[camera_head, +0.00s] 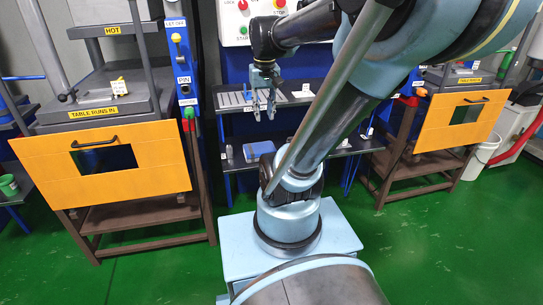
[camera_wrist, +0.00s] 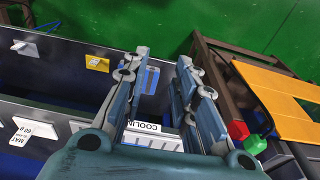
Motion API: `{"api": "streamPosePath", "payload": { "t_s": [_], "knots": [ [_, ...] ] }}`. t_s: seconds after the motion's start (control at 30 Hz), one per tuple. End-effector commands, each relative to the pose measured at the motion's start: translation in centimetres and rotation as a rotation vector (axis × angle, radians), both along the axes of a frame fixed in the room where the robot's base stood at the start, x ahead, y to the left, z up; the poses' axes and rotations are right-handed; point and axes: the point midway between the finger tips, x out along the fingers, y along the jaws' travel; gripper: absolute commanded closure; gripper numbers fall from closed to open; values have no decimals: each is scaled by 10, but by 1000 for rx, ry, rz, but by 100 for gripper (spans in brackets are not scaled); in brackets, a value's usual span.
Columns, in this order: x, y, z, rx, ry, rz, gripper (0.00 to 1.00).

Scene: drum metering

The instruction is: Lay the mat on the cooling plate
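My gripper (camera_head: 264,108) hangs over the upper dark shelf in the head view, fingers pointing down. In the wrist view my gripper (camera_wrist: 163,62) has its two fingers well apart, with nothing seen held between them. A pale slatted plate (camera_head: 234,99), which looks like the cooling plate, lies on that shelf just left of the fingers. A white label reading "COOLIN" (camera_wrist: 150,137) shows between the fingers in the wrist view; the plate itself is mostly hidden there. I cannot make out the mat for certain. A label starting "MAT" (camera_wrist: 22,130) is on the shelf edge at the wrist view's left.
A press with an orange door (camera_head: 105,172) stands left, and another orange door (camera_head: 463,120) stands right. Green floor is open in front.

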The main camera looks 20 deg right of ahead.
Motion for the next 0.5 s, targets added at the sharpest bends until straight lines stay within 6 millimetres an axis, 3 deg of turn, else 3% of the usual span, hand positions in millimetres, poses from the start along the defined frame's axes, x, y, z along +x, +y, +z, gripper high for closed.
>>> {"api": "streamPosePath", "payload": {
  "t_s": [0.03,0.2,0.4,0.5],
  "knots": [
    [-16,-1,-14,0,-7,0,74],
    [-57,-3,-59,0,-33,3,74],
    [-89,-4,-101,0,-56,5,74],
    [-97,-3,-112,0,-62,7,74]
  ]
}}
